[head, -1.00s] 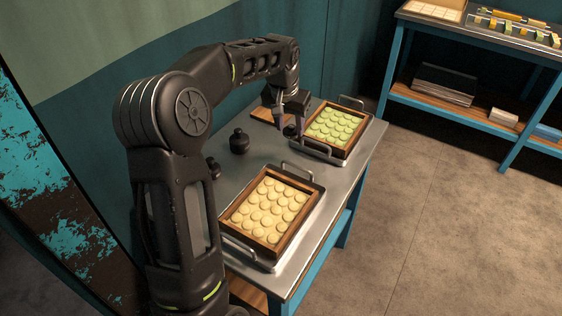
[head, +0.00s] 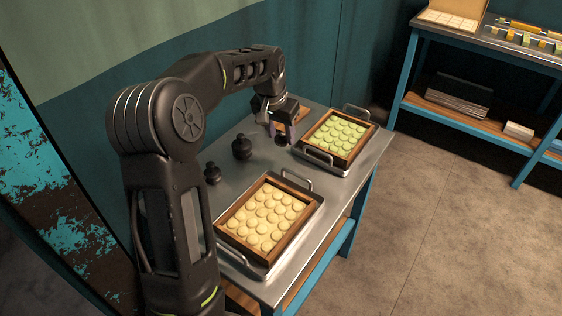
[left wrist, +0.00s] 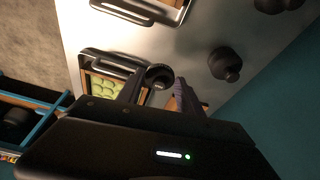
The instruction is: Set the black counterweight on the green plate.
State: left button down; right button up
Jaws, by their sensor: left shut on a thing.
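My left gripper (head: 281,134) is shut on a black counterweight (head: 281,141), just left of the green plate (head: 310,149), a wood-framed tray filled with green rounds. In the left wrist view the held counterweight (left wrist: 159,75) sits between the fingers, beside the green plate (left wrist: 88,68) and apart from it. I cannot tell how far it is above the table. My right gripper is not in view.
A similar tray (head: 303,205) with cream rounds lies at the table's near end. A small wooden board (head: 303,112) is partly hidden behind my gripper. Metal handles rise at the tray ends. A blue-framed shelf (head: 480,50) stands at the upper right.

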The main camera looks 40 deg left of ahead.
aim_at(279, 141)
pick_arm(q)
jog(key=shift+f, duration=2)
jog(key=shift+s, duration=0.1)
jog(key=shift+f+p, duration=0.3)
jog(key=shift+f, duration=2.15)
jog(key=shift+f, duration=0.2)
jog(key=c, duration=0.8)
grip_release()
jog(key=shift+o, duration=0.2)
jog(key=shift+r, duration=0.1)
